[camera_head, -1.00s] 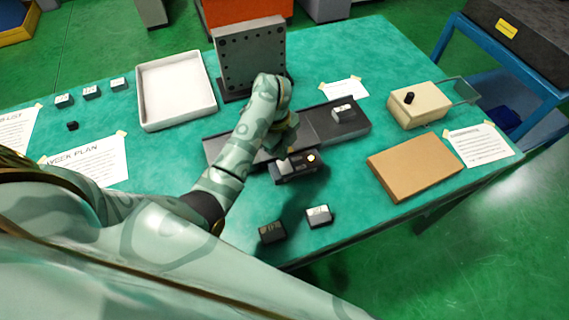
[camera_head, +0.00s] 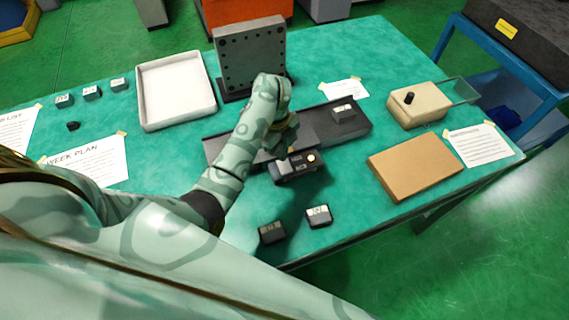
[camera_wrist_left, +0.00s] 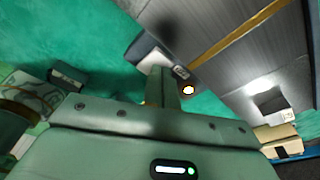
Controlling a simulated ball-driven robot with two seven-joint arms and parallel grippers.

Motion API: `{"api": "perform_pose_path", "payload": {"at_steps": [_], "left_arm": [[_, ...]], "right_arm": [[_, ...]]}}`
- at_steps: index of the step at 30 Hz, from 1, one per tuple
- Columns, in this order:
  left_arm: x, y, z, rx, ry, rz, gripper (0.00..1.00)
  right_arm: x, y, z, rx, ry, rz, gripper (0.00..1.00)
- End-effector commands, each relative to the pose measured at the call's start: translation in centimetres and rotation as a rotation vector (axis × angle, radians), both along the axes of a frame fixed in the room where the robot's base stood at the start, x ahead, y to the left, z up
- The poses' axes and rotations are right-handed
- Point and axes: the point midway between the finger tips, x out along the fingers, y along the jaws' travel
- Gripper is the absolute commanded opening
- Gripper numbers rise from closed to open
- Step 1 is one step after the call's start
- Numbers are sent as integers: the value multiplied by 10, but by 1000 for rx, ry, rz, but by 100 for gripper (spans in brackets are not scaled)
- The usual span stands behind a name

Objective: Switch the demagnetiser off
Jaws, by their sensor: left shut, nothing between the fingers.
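A small dark box (camera_head: 297,167) with a glowing amber lamp sits at the front edge of a long dark slotted track (camera_head: 318,125) on the teal bench. It looks like the demagnetiser's switch box, but I cannot read a label. My left gripper (camera_head: 281,147) is over the left part of this box. In the left wrist view, the shut, empty fingers (camera_wrist_left: 166,88) reach over the box (camera_wrist_left: 145,50), beside its lit lamp (camera_wrist_left: 188,89). The fingers hide part of its top, so I cannot tell the switch position or whether they touch it. My right gripper is not in view.
A small block (camera_head: 343,112) stands on the track. Two blocks (camera_head: 272,232) (camera_head: 319,215) lie in front. A beige box with a black knob (camera_head: 418,104) and a brown board (camera_head: 415,167) are at right. A white tray (camera_head: 177,91) and upright drilled plate (camera_head: 250,58) stand behind.

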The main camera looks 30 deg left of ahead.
Motion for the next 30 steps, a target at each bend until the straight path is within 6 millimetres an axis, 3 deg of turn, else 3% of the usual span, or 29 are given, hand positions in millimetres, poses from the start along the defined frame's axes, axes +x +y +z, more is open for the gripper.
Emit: {"api": "perform_pose_path", "payload": {"at_steps": [30], "left_arm": [[0, 0, -11, -1, 0, 0, 0]], "right_arm": [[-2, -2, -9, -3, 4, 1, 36]]}}
